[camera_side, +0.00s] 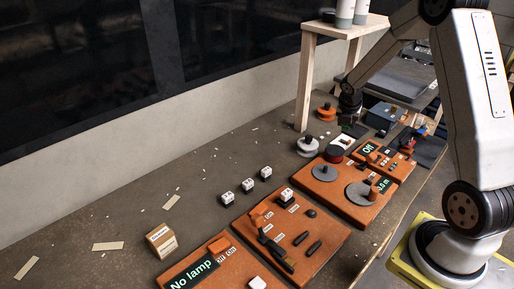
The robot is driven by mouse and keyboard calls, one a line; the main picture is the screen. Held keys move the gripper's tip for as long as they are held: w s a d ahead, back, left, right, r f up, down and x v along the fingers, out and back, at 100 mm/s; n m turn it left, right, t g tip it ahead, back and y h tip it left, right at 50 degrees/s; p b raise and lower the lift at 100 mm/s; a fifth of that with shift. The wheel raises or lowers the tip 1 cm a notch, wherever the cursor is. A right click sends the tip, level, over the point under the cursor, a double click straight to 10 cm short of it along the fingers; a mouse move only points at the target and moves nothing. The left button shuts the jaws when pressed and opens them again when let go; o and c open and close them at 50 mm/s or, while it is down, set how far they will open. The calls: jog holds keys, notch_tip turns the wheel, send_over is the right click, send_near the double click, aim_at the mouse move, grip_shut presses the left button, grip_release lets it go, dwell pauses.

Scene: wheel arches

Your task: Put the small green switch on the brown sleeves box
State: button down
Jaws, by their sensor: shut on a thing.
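A small brown cardboard box (161,240) with pale labels stands at the front left of the bench, far from my gripper; it looks like the sleeves box, but its print is too small to read. My gripper (349,108) is at the far end of the bench, below the wooden shelf and just right of an orange disc. It is dark and small here. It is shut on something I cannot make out. I cannot pick out the small green switch in this view.
Orange panels with switches and knobs (292,236) run along the bench's right side. Several small white-topped blocks (248,184) stand left of them. A wooden shelf post (305,82) rises near my gripper. A blue-grey box (383,117) stands behind. The bench's left middle is mostly clear.

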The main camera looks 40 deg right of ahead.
jog(key=w+a+r+n+t+y, duration=0.15)
jog(key=w+a+n, duration=0.25)
jog(key=a, duration=1.1)
jog(key=w+a+r+n+t, duration=0.1)
jog(key=w+a+r+n, duration=0.3)
jog(key=a, duration=1)
jog(key=s+a+n+y, duration=0.1)
jog(key=s+a+n, duration=0.2)
jog(key=a, duration=1)
jog(key=s+a+n+y, duration=0.1)
jog(key=s+a, duration=0.5)
jog(key=a, duration=0.7)
jog(key=shift+a+n+y, duration=0.3)
jog(key=shift+n+y, duration=0.05)
jog(key=shift+n, duration=0.55)
jog(key=shift+w+t, duration=0.15)
jog(key=shift+t, duration=0.1)
send_over(161, 235)
jog(key=f, duration=0.8)
jog(key=shift+s+d+f, duration=0.25)
jog(key=shift+s, duration=0.1)
jog(key=shift+w+a+f, duration=0.2)
jog(key=shift+w+f, duration=0.2)
